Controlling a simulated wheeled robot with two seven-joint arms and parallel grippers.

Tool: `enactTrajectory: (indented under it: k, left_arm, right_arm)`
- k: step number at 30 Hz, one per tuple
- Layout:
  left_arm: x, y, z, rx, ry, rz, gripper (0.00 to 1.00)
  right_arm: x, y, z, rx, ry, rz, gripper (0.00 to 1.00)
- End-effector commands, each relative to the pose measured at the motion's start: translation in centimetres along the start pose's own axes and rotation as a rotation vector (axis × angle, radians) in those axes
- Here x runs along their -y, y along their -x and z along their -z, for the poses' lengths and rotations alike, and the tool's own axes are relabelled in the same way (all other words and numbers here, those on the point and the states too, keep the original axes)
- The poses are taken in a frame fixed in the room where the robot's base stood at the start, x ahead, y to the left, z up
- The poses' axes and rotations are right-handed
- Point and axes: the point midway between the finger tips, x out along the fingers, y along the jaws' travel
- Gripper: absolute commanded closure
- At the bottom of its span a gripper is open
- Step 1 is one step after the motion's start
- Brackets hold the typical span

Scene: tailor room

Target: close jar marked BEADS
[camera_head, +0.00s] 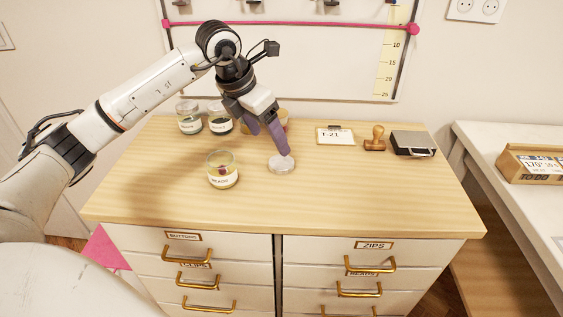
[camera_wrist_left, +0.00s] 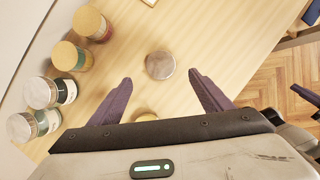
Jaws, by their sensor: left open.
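The glass jar marked BEADS (camera_head: 223,172) stands upright and uncovered on the wooden top of the cabinet, with some dark beads inside. A round silvery lid (camera_head: 281,164) lies flat on the wood to its right and apart from it. The lid also shows in the left wrist view (camera_wrist_left: 160,65), ahead of and between the fingertips. My left gripper (camera_head: 268,143) is open and empty, pointing down over the lid; one fingertip appears close to its far edge. Whether it touches cannot be told. Dark purple parts at the right edge of the wrist view may be my right gripper (camera_wrist_left: 309,108).
Two lidded jars (camera_head: 189,118) (camera_head: 219,119) stand at the back left; wood-lidded jars (camera_wrist_left: 92,23) (camera_wrist_left: 70,56) are beside them. A T-21 card (camera_head: 335,136), a stamp (camera_head: 375,139) and a dark box (camera_head: 413,144) lie at the back right. The front right is clear.

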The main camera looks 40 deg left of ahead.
Motion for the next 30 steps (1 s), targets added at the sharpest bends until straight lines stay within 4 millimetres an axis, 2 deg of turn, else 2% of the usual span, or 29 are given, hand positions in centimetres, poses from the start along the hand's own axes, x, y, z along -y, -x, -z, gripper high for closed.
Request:
enactTrajectory:
  k: [3, 6, 19, 27, 30]
  left_arm:
    - [0.1, -2.0, 0.1, -0.004, 0.001, 0.002, 0.27]
    - [0.1, -3.0, 0.0, -0.002, 0.001, 0.003, 0.27]
    - [0.1, -3.8, 0.1, -0.002, 0.0, 0.002, 0.27]
    - [0.3, -7.7, 0.1, -0.002, 0.001, 0.003, 0.27]
    - [0.2, -8.5, 0.1, -0.001, 0.001, 0.002, 0.27]
  right_arm:
    - [0.0, 0.1, 0.1, 0.001, 0.0, 0.0, 1.0]
    - [0.0, 0.2, 0.1, 0.001, 0.0, 0.0, 1.0]
    - [0.0, 0.3, 0.2, 0.0, 0.001, 0.0, 1.0]
    - [0.1, 0.8, 0.8, 0.0, 0.001, 0.0, 1.0]
    - [0.1, 0.8, 0.8, -0.001, 0.001, 0.0, 1.0]
